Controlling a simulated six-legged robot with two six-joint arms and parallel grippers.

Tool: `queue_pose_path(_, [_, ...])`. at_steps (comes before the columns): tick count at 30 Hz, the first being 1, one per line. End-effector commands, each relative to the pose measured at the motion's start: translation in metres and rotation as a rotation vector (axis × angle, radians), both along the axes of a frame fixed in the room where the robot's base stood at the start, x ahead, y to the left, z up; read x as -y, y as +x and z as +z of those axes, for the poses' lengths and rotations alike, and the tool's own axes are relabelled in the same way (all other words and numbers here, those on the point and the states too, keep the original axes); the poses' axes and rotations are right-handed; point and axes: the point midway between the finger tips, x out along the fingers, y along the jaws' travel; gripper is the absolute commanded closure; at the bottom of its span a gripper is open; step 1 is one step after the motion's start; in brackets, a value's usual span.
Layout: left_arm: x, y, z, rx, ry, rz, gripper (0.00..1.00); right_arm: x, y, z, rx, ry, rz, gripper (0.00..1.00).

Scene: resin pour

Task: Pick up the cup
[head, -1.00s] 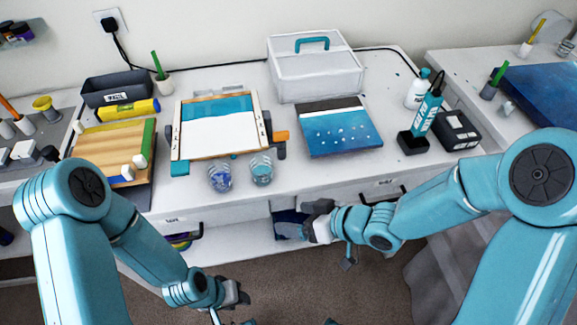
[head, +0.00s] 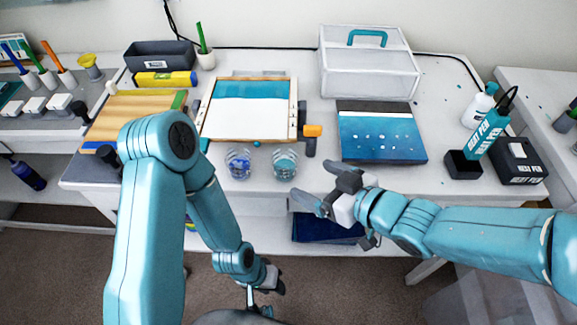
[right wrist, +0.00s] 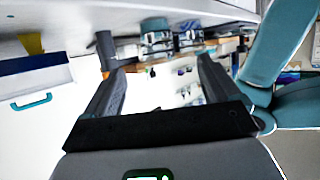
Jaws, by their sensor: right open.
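Two clear cups stand side by side at the table's front edge, the left cup (head: 239,163) with darker blue in it and the right cup (head: 285,164) with lighter blue-green. My right gripper (head: 323,188) is open and empty, to the right of and slightly nearer than the right cup, apart from both. In the right wrist view its spread fingers (right wrist: 160,78) frame a gap, and two cups (right wrist: 157,38) (right wrist: 190,37) show beyond it. My left gripper (head: 271,281) hangs low in front of the table; its jaws are too small to read.
A framed screen (head: 250,123) lies behind the cups, with an orange-handled tool (head: 312,131) beside it. A blue panel (head: 382,138) lies to the right, a white case (head: 368,75) behind it. A teal bottle (head: 488,135) stands far right. A shelf is below the tabletop.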

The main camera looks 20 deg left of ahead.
Motion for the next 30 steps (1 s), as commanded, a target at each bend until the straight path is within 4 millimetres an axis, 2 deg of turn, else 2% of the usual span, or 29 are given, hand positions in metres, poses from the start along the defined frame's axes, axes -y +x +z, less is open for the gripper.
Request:
queue_pose_path(1, [0.000, 0.000, -0.003, 0.000, 0.000, 0.000, 0.64, -0.011, 0.005, -0.007, -0.002, -0.001, 0.004, 0.11])
queue_pose_path(6, [0.000, 0.000, -0.004, 0.000, 0.000, 0.000, 0.64, -0.036, 0.020, -0.017, 0.000, 0.000, 0.001, 0.11])
queue_pose_path(13, [0.000, 0.000, -0.002, 0.000, 0.000, 0.000, 0.64, -0.049, 0.032, -0.023, -0.001, 0.000, -0.003, 0.11])
queue_pose_path(21, [0.000, 0.000, 0.003, 0.000, 0.000, 0.000, 0.64, -0.080, 0.052, -0.036, -0.001, -0.001, -0.004, 0.11])
queue_pose_path(29, [0.000, 0.000, 0.003, 0.000, 0.000, 0.000, 0.64, -0.084, 0.054, -0.038, 0.000, -0.001, -0.005, 0.11])
queue_pose_path(30, [0.000, 0.000, 0.003, 0.000, 0.000, 0.000, 0.64, -0.084, 0.054, -0.038, 0.000, 0.000, -0.005, 0.14])
